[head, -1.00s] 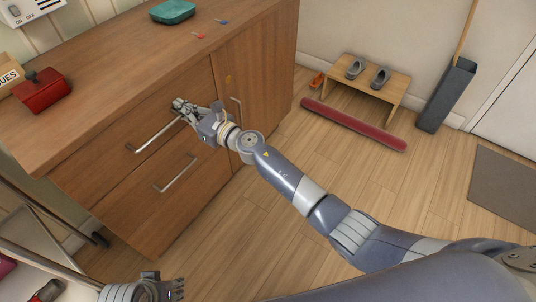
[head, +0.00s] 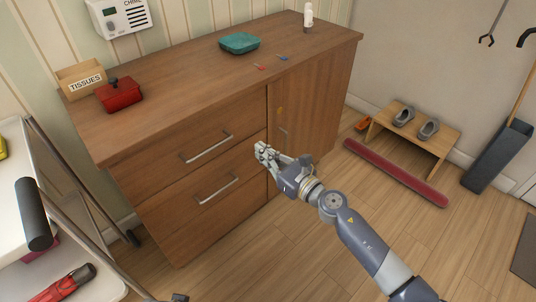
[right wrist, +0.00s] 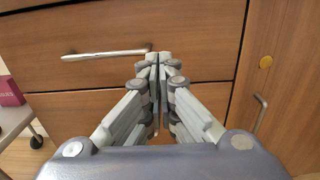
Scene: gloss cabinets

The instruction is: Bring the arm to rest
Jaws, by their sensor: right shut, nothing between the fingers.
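My right gripper (head: 262,152) is shut and empty in front of the wooden cabinet (head: 165,202), right of the drawer handles. In the right wrist view its fingertips (right wrist: 158,60) meet, with the upper drawer's bar handle (right wrist: 105,53) to their left. That handle also shows in the head view (head: 207,149), apart from the gripper. The upper and lower drawers look closed. A small tip of my left gripper (head: 179,297) shows at the bottom edge of the head view; its jaws cannot be made out.
A trolley (head: 25,265) stands at left. A shoe bench (head: 415,132) and red roll (head: 395,172) lie right. Floor before the cabinet is clear.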

